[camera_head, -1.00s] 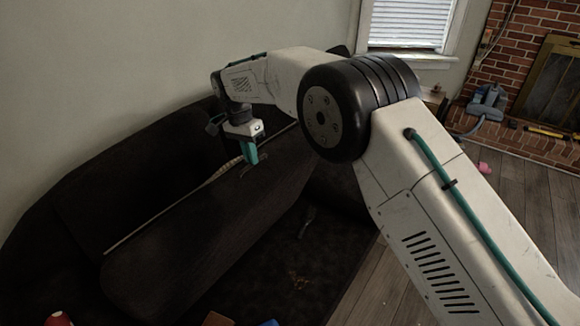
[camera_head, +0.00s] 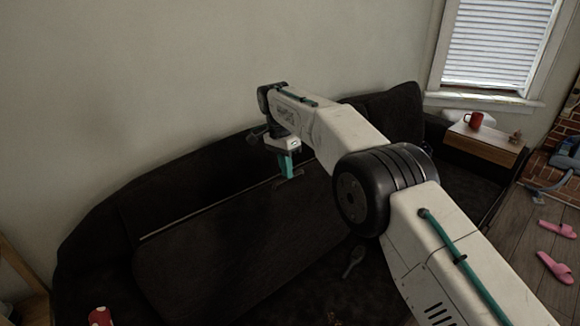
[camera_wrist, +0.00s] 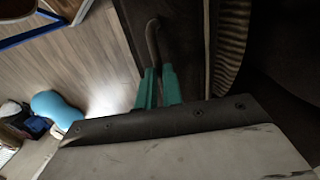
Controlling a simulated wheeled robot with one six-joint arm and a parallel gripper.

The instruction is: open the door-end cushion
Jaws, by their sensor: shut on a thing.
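The dark brown sofa cushion (camera_head: 225,245) shows as a long panel in the head view, seemingly tilted up, with a thin pale line along its upper edge. My gripper (camera_head: 288,172) is at the cushion's upper edge near the middle of the sofa, pointing down. Its teal fingers are shut on a small handle (camera_head: 292,181). In the wrist view my gripper (camera_wrist: 158,75) has its fingers close together around the curved metal handle (camera_wrist: 152,38), beside a dark panel. A ribbed light strip (camera_wrist: 232,45) shows to the right there. The cushion's far end is partly hidden by my arm.
The sofa backrest (camera_head: 170,175) stands against the wall. A dark brush-like object (camera_head: 353,262) lies on the dark surface in front. A side table (camera_head: 485,144) holds a red mug (camera_head: 473,120). Pink slippers (camera_head: 556,266) lie on the wooden floor at right.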

